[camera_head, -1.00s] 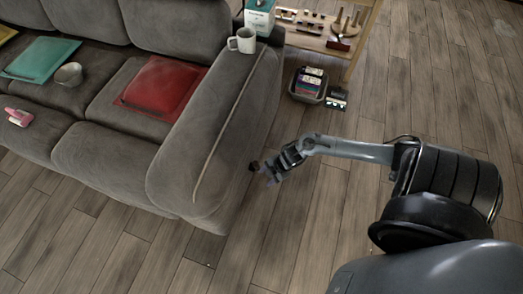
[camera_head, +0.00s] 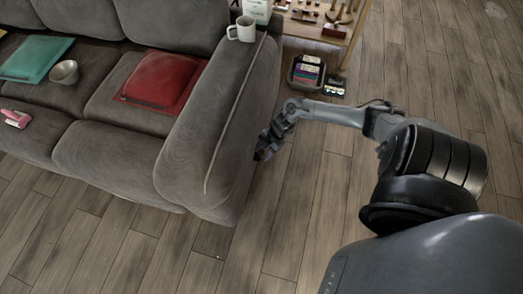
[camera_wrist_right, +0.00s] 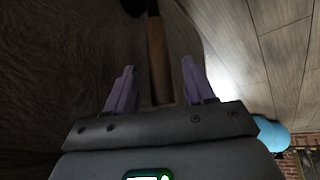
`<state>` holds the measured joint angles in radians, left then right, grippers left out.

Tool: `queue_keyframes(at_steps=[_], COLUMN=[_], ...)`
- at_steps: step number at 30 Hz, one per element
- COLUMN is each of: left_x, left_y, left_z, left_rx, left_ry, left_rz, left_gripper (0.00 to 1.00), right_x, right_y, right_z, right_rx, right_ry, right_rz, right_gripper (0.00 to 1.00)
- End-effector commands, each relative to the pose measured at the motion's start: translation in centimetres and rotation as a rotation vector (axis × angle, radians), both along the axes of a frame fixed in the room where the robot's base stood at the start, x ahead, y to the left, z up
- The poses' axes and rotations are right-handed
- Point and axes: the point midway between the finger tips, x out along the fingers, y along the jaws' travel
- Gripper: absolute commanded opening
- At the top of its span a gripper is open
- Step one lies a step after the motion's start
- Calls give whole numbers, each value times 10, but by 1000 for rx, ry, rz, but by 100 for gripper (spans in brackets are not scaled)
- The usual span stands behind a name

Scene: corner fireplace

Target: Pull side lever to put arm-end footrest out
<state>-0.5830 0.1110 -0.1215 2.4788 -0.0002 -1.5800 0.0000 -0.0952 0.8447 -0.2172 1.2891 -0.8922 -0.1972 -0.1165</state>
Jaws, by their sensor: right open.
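The grey sofa's near arm (camera_head: 215,130) runs down the middle of the head view. My right gripper (camera_head: 264,150) is low beside its outer side, close to the upholstery. In the right wrist view, a brown wooden lever (camera_wrist_right: 157,55) with a dark upper part runs lengthwise between the two purple fingers of the right gripper (camera_wrist_right: 158,68). The fingers stand apart, with a gap visible on both sides of the lever. In the head view the lever is hidden at the gripper. No footrest is seen extended. My left gripper is not in view.
A white mug (camera_head: 242,29) stands on the sofa arm. A red cushion (camera_head: 160,78), teal cushion (camera_head: 36,58) and metal bowl (camera_head: 64,72) are on the seats. A dark bin (camera_head: 306,72) stands by the wooden shelf (camera_head: 325,28). The floor in front of the sofa is clear.

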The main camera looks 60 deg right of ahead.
Motion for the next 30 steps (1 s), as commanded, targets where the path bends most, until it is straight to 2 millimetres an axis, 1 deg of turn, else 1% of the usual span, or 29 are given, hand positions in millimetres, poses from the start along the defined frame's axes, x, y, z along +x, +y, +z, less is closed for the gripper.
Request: queue_keyframes(at_steps=[1,6,18,28,29,30], left_x=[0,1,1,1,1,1], left_y=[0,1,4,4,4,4], left_z=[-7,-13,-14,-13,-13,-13], left_rx=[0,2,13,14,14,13], left_ry=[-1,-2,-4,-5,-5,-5], left_rz=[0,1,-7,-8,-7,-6], left_gripper=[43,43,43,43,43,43], right_x=[3,6,7,7,7,7], right_y=[2,6,8,8,8,8], right_z=[-9,-20,-23,-23,-23,-23], right_rx=[2,1,0,0,0,0], right_ry=[-2,-1,-1,0,0,0], right_rz=[-1,0,0,0,0,0], right_gripper=[54,54,54,3,0,0])
